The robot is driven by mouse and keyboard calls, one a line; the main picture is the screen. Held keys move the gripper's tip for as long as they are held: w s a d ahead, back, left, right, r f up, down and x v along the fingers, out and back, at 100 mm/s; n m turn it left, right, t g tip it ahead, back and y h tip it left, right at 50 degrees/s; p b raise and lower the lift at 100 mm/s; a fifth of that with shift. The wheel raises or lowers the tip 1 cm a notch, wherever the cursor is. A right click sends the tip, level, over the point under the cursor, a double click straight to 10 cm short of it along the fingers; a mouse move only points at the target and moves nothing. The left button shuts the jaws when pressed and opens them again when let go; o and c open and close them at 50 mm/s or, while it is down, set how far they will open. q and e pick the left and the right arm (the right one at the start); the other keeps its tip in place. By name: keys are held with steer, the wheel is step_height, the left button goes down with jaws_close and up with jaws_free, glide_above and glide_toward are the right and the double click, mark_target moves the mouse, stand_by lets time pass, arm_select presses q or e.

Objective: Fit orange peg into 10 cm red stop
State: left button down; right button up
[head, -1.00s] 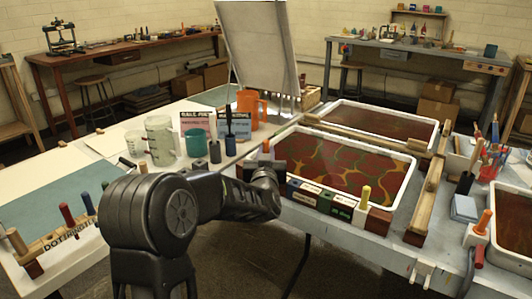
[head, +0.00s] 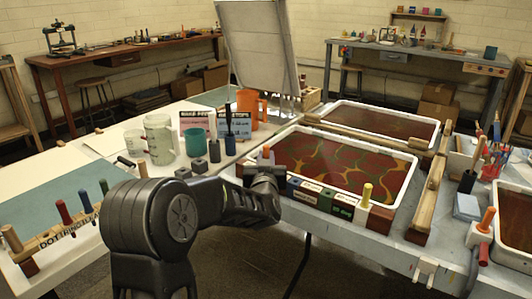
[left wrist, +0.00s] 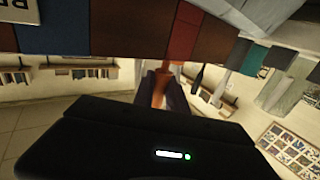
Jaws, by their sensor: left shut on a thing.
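My left gripper (head: 264,176) is at the near left corner of the front marbling tray. It is shut on an orange peg (left wrist: 160,88), which shows between the fingers in the left wrist view. A red block (left wrist: 184,32), likely the red stop, lies right by the peg's end in the left wrist view. I cannot tell whether the peg enters it. No 10 cm mark is readable. My right gripper is not in view.
Labelled coloured blocks (head: 325,198) line the tray's front edge, and a yellow peg (head: 366,194) stands near their right end. Cups and a green-grey jug (head: 160,140) stand behind my gripper.

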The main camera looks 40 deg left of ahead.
arm_select(q)
steer(key=shift+f+b, duration=0.75)
steer(key=shift+f, duration=0.15)
steer(key=c, duration=1.3)
jaws_free()
steer(key=p+v, duration=0.1)
steer(key=v, duration=0.6)
steer(key=shift+s+d, duration=0.25)
steer(key=shift+s, duration=0.1)
